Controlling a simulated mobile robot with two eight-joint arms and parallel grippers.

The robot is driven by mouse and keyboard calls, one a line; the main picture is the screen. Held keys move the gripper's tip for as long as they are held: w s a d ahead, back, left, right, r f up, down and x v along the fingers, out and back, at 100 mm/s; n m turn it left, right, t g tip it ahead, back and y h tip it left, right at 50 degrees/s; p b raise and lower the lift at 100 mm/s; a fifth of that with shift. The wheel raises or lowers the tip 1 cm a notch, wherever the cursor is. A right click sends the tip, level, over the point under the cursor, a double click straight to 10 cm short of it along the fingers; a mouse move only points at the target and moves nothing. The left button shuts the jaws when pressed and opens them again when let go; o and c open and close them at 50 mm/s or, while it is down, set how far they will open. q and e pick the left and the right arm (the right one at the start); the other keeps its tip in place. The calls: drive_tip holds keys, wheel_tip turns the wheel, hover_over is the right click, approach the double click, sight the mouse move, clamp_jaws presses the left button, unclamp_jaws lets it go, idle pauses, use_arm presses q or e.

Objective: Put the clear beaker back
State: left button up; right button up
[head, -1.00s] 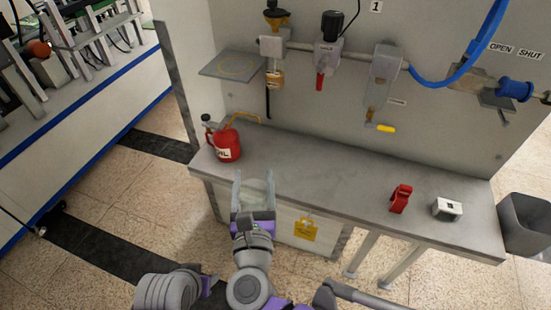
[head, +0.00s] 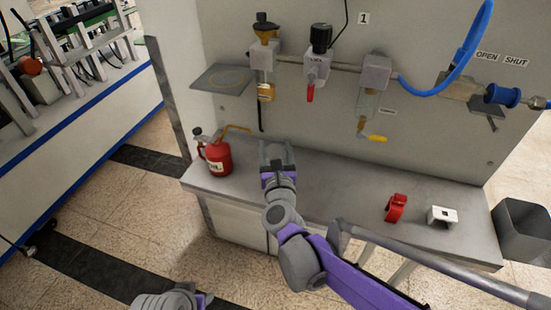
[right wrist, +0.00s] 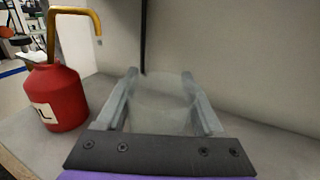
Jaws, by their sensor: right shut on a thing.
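The clear beaker (right wrist: 158,100) stands between the fingers of my right gripper (right wrist: 160,95) in the right wrist view, and the fingers are shut on it. It is see-through, so its edges are faint. In the head view my right gripper (head: 276,150) is over the back of the grey bench, close to the wall panel and right of the red can. The beaker is hard to make out there. A grey square shelf (head: 204,82) with a yellowish ring marking juts from the panel, up and left of the gripper.
A red can (head: 217,158) with a yellow spout stands left of the gripper; it also shows in the right wrist view (right wrist: 62,95). Valves and a pipe (head: 340,66) are above. A red clip (head: 396,208) and white block (head: 441,215) lie right on the bench (head: 335,185).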

drive_tip(key=shift+w+f+b, duration=0.2)
drive_tip(key=shift+f+b, duration=0.2)
drive_tip(key=shift+f, duration=1.65)
drive_tip(key=shift+d, duration=0.1)
drive_tip(key=shift+f, duration=0.25)
drive_tip(key=o, duration=1.5)
drive_tip(key=shift+r, duration=0.1)
drive_tip(key=shift+c, duration=0.2)
drive_tip(key=shift+r, duration=0.15)
drive_tip(key=shift+s, duration=0.3)
drive_tip(key=s, duration=0.7)
drive_tip(key=s+d, duration=0.1)
drive_tip(key=s, duration=0.3)
drive_tip(key=shift+s, duration=0.25)
